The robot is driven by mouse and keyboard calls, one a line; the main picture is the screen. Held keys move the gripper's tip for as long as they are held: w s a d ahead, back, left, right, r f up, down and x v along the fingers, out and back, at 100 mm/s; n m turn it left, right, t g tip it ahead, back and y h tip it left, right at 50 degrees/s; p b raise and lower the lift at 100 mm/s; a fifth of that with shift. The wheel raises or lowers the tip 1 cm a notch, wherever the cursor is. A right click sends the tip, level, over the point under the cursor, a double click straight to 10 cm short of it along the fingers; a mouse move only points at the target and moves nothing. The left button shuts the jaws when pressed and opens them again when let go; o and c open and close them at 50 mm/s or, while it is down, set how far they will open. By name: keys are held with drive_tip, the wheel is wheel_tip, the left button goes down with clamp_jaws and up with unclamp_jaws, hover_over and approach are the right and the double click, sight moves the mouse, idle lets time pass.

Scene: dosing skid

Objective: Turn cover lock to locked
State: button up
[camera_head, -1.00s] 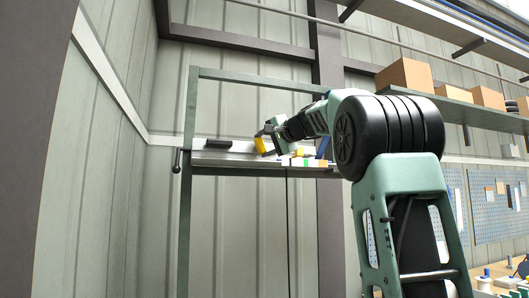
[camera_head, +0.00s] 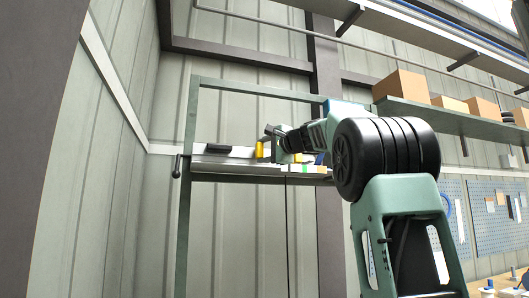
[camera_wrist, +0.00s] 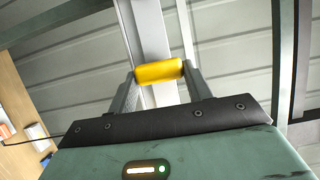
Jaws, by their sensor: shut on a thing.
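The cover lock's yellow handle (camera_head: 261,150) stands roughly upright at the panel on the green frame in the head view. In the wrist view, the yellow handle (camera_wrist: 160,72) lies crosswise between my two fingers. My gripper (camera_wrist: 158,76) is shut on it, one finger at each end. In the head view, my gripper (camera_head: 268,146) reaches the handle from the right. My fingers and wrist partly hide the lock, and I cannot read any lock marking.
A black bar (camera_head: 230,151) sits on the pale panel (camera_head: 235,167) left of the handle. A dark lever (camera_head: 177,166) is on the frame's left post. Small coloured items (camera_head: 308,168) lie below my wrist. A shelf with boxes (camera_head: 401,86) is at the upper right.

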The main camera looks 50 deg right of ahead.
drive_tip(key=o, duration=1)
drive_tip(key=s+a+b, duration=0.1)
drive_tip(key=s, duration=0.4)
drive_tip(key=s+b, duration=0.2)
drive_tip(key=s, duration=0.4)
drive_tip(key=s+a+b, duration=0.1)
drive_tip(key=s, duration=0.5)
drive_tip(key=shift+s+a+f+b, duration=0.1)
drive_tip(key=shift+a+b, duration=0.25)
